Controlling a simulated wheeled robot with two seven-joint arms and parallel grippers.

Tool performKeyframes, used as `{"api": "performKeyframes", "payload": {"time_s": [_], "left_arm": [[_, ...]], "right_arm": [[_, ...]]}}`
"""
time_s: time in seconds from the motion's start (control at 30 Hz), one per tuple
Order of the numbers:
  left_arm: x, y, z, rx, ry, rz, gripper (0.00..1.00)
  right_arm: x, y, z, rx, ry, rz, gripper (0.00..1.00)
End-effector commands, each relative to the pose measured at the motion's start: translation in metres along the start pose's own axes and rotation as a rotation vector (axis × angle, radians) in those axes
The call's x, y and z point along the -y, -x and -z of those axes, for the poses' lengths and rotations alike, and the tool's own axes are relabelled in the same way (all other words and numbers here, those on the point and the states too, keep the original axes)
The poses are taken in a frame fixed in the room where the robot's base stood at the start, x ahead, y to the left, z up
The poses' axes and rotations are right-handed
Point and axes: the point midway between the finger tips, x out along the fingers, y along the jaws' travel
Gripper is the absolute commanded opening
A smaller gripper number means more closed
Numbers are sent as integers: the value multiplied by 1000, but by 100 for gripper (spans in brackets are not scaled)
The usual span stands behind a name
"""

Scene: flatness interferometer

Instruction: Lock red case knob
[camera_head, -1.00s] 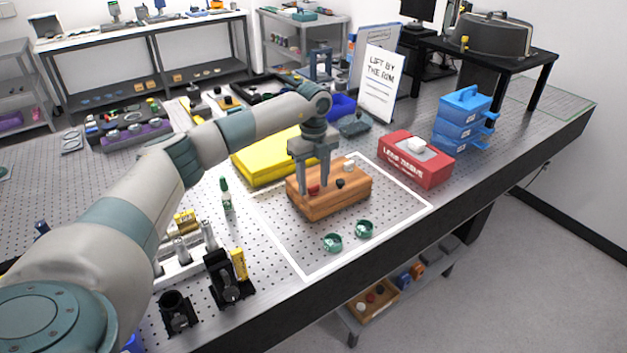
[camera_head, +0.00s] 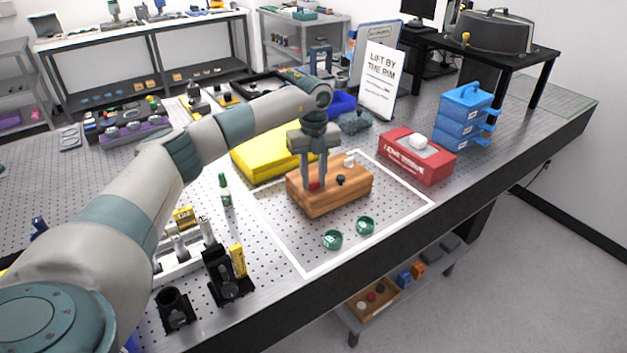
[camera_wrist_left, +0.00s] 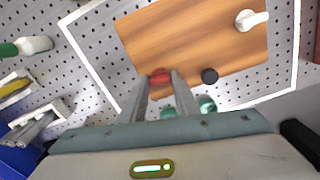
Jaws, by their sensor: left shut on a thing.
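The wooden case (camera_head: 340,198) sits on the perforated bench inside a white outlined square. On its top are a red knob (camera_head: 314,186), a black knob (camera_head: 341,180) and a white knob (camera_head: 350,162). My left gripper (camera_head: 315,187) points down at the case and is shut on the red knob. In the left wrist view, the red knob (camera_wrist_left: 160,76) shows between the fingertips (camera_wrist_left: 161,80), partly hidden by them. The black knob (camera_wrist_left: 209,76) is just to the right, and the white knob (camera_wrist_left: 250,19) is at upper right. My right gripper is not in view.
Two green cups (camera_head: 348,233) stand in front of the case. A yellow block (camera_head: 262,160) lies behind it, and a red tissue box (camera_head: 418,160) stands to the right. A green-capped bottle (camera_head: 225,192) and black holders (camera_head: 228,280) are at left. A sign (camera_head: 378,82) stands behind.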

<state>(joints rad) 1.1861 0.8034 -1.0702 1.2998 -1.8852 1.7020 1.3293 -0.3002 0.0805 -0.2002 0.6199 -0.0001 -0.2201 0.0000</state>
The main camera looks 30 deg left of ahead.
Motion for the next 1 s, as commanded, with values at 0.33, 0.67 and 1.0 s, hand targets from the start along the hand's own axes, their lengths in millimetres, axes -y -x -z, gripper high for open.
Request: {"api": "performKeyframes", "payload": {"time_s": [0.33,0.67,1.0], "left_arm": [[0,-2,0,2,-317,2,6],[0,-1,0,2,-630,1,6],[0,0,-1,3,-951,1,6]], "right_arm": [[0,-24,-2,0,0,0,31],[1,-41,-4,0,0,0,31],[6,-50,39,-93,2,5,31]]}}
